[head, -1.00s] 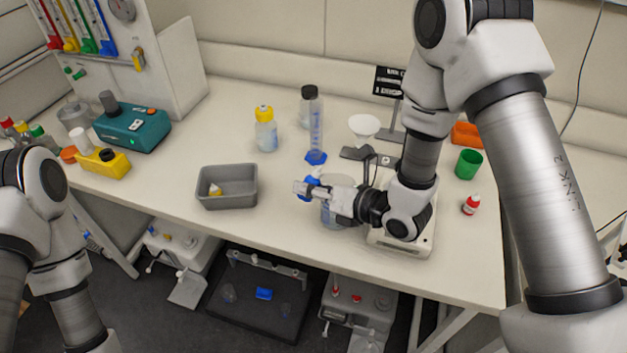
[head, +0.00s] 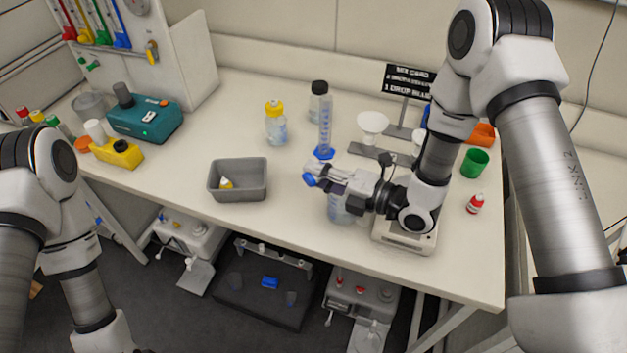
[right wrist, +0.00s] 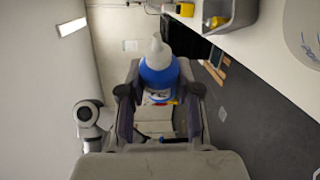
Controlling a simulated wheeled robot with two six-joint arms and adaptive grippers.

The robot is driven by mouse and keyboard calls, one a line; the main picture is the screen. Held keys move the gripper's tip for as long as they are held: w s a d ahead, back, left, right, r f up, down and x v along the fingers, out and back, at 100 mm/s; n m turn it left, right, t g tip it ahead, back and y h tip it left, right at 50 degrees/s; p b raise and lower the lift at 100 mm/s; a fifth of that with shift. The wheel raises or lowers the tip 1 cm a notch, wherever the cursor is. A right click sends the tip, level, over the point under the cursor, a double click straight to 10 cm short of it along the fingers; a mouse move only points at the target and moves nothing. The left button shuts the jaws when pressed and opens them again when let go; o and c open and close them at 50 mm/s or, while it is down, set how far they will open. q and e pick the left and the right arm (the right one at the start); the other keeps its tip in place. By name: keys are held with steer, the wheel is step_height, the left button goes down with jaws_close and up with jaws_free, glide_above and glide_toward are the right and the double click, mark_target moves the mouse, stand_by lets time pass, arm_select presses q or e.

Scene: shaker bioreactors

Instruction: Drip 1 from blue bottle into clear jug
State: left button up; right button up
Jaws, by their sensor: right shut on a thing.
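My right gripper (head: 322,176) is shut on the blue bottle (head: 309,180), above and beside the clear jug (head: 340,212). In the right wrist view, the blue bottle (right wrist: 158,75) sits between the two fingers (right wrist: 160,95), its pale nozzle toward the top of the picture. The clear jug stands on the bench, partly hidden by my gripper and wrist. A rounded pale shape with blue marks at the right wrist view's upper right edge may be the jug (right wrist: 305,35). No drop is visible. My left arm shows at the left, but its gripper is out of view.
A grey tray (head: 238,192) with a small yellow-tipped item is left of the jug. A blue-based cylinder (head: 325,130), yellow-capped bottle (head: 276,125) and white funnel (head: 372,125) stand behind. A white device (head: 405,240) is under my right wrist. The front bench edge is close.

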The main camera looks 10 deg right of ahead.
steer(key=shift+w+d+r+m, duration=0.15)
steer(key=shift+w+d+m, duration=0.1)
steer(key=shift+d, duration=0.2)
steer(key=shift+w+d+r+m, duration=0.15)
steer(key=shift+d+m, duration=0.1)
steer(key=shift+d, duration=0.2)
steer(key=d+m, duration=0.1)
steer(key=d+r+m+t+y+b, duration=0.1)
steer(key=m, duration=0.1)
steer(key=shift+w+r, duration=0.25)
steer(key=shift+w, duration=0.15)
steer(key=m+b, duration=0.1)
steer(key=r+m+t+b, duration=0.1)
steer(key=m+b, duration=0.1)
steer(key=shift+w+d+r+m+y, duration=0.1)
steer(key=shift+d+r+m+y, duration=0.05)
steer(key=shift+d+m+y, duration=0.15)
stand_by(0.6)
